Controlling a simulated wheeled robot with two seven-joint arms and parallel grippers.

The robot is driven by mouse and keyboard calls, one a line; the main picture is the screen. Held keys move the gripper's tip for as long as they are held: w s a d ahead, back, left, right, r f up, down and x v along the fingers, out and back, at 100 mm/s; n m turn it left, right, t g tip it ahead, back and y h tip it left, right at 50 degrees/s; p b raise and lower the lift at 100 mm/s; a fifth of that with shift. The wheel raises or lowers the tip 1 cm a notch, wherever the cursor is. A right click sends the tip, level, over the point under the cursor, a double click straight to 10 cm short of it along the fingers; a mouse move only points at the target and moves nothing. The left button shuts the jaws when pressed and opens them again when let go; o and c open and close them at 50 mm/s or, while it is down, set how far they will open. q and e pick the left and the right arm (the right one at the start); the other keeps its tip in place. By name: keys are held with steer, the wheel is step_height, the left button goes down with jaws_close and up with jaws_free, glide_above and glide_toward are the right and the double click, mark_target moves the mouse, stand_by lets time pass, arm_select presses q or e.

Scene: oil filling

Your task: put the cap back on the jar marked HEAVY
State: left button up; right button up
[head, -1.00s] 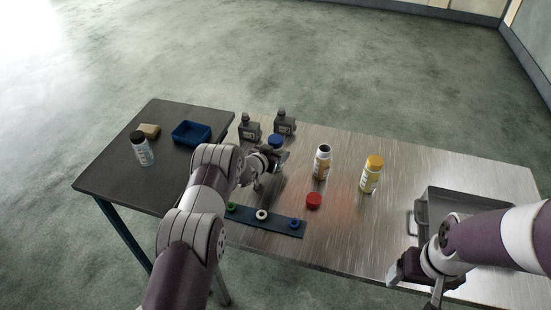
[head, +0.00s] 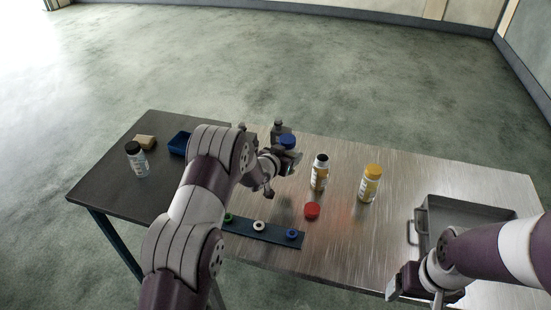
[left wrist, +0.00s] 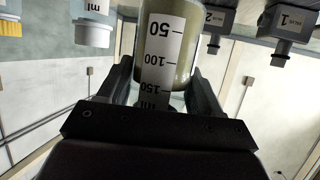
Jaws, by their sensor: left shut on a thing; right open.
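My left gripper (head: 282,164) is shut on a jar with a blue cap (head: 288,141). The left wrist view shows this held jar's body (left wrist: 168,50) between the fingers, with an upside-down millilitre scale. An open jar (head: 320,174) with a white label stands to the right of it, uncapped. A red cap (head: 312,210) lies on the metal table in front of the open jar. A jar with a yellow cap (head: 371,184) stands further right. No HEAVY mark is readable. My right gripper (head: 418,292) is open and empty at the table's front right.
A blue strip (head: 270,234) with several coloured rings lies at the front edge. A grey tray (head: 424,222) is at right.

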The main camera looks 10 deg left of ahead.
arm_select(q)
steer(key=s+d+r, duration=0.3)
steer(key=d, duration=0.1)
steer(key=shift+d+b, duration=0.2)
steer(key=shift+b, duration=0.2)
steer(key=shift+w, duration=0.1)
steer(key=o, duration=0.7)
steer(key=c, duration=1)
steer(key=shift+o, duration=0.2)
